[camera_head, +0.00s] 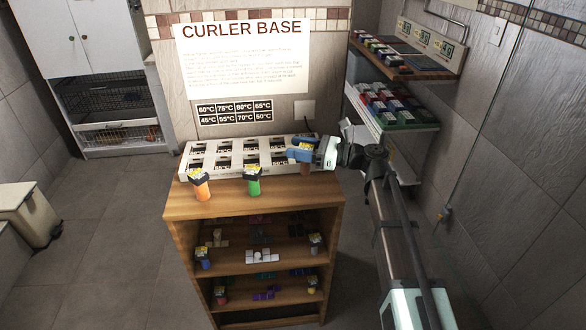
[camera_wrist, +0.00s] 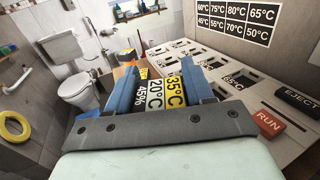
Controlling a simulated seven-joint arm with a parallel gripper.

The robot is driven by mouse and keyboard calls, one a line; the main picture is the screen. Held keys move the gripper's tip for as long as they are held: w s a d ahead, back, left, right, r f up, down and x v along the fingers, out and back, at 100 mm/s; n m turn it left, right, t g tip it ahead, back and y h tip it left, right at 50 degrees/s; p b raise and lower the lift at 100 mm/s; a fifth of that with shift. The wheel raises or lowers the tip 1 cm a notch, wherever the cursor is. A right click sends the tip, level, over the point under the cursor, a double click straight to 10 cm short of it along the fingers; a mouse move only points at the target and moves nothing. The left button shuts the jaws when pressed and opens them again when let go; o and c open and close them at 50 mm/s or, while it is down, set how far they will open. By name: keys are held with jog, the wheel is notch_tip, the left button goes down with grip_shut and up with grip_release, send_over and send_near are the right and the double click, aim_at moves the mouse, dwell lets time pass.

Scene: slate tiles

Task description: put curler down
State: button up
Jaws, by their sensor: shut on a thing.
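My gripper (camera_head: 304,152) is shut on a curler (camera_wrist: 165,94), whose top carries labels reading 45%, 20°C and 35°C. The blue fingers (camera_wrist: 158,90) press on both sides of it. In the head view a brownish part of the held curler (camera_head: 306,169) shows below the fingers, at the right end of the white curler base (camera_head: 184,169). I cannot tell whether it touches the base or the shelf top. An orange curler (camera_head: 202,189) and a green curler (camera_head: 253,182) stand upright on the wooden shelf top in front of the base.
The wooden shelf unit (camera_head: 339,200) holds more small coloured items on its lower levels. RUN (camera_wrist: 268,122) and EJECT (camera_wrist: 298,101) buttons sit on the base's right end. Wall shelves (camera_head: 440,70) with coloured blocks stand at right. Shelf top between the curlers is clear.

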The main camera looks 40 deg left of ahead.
jog(key=shift+f, duration=2.95)
jog(key=shift+f, duration=0.15)
jog(key=o, duration=1.1)
jog(key=shift+w+d, duration=0.1)
jog(key=shift+d, duration=0.15)
jog(key=v, duration=1.1)
jog(key=shift+w+d, duration=0.1)
jog(key=shift+d, duration=0.1)
